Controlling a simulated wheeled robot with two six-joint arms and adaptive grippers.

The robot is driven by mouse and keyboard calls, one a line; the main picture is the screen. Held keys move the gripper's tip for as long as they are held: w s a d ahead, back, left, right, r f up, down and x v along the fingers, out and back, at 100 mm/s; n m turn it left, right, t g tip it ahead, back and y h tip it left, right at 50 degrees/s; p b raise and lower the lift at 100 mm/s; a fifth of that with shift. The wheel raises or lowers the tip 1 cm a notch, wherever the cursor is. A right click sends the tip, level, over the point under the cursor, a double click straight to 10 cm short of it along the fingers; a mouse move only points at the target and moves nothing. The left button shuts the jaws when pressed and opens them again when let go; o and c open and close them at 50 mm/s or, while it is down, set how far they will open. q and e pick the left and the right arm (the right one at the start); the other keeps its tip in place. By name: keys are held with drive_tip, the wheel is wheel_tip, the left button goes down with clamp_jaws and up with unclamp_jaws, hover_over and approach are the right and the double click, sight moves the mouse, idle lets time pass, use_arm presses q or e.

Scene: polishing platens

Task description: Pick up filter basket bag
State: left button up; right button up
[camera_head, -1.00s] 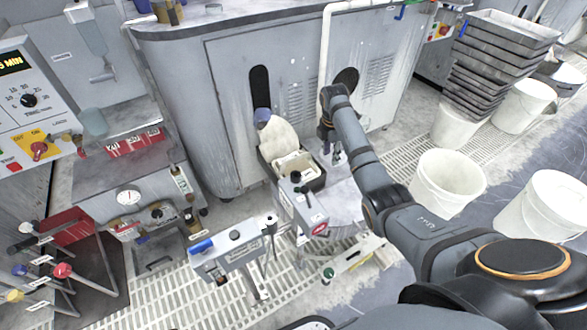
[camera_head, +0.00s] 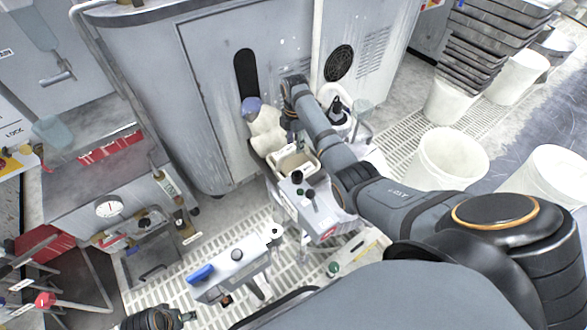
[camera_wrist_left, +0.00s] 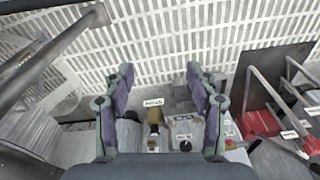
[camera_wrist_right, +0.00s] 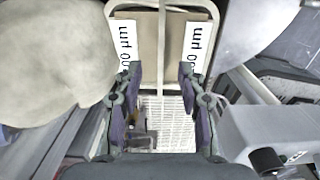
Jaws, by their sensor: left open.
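A cream cloth bag (camera_head: 266,130) with a blue-purple end stands against the grey cabinet in the head view. A large cream rounded shape (camera_wrist_right: 50,50) fills the upper left of the right wrist view. My right gripper (camera_wrist_right: 158,85) is open and empty, with a wire-framed brown panel (camera_wrist_right: 148,40) bearing "00 µm" labels ahead of and between its fingers. I cannot tell which of these is the filter basket bag. In the head view my right gripper (camera_head: 291,140) is beside the cream bag, its fingers partly hidden. My left gripper (camera_wrist_left: 155,85) is open and empty above the floor grating.
A pale tray (camera_head: 293,163) sits below the bag, behind a grey device (camera_head: 308,195) with black knobs. White buckets (camera_head: 447,165) and stacked grey trays (camera_head: 485,60) stand at right. White grating (camera_head: 275,225) covers the floor.

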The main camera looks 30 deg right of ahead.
sight(293, 151)
drive_tip(key=f, duration=0.1)
drive_tip(key=f+b, duration=0.1)
drive_tip(key=f, duration=0.1)
drive_tip(key=f+b, duration=0.1)
drive_tip(key=f, duration=0.1)
drive_tip(key=shift+s+a, duration=0.1)
drive_tip(key=shift+a, duration=0.2)
drive_tip(key=shift+f, duration=0.1)
use_arm(q)
wheel_tip(293, 151, up, 6)
drive_tip(key=d, duration=0.1)
drive_tip(key=shift+s+d+r, duration=0.2)
drive_tip(key=shift+s+r, duration=0.05)
drive_tip(key=shift+s, duration=0.1)
use_arm(e)
clamp_jaws()
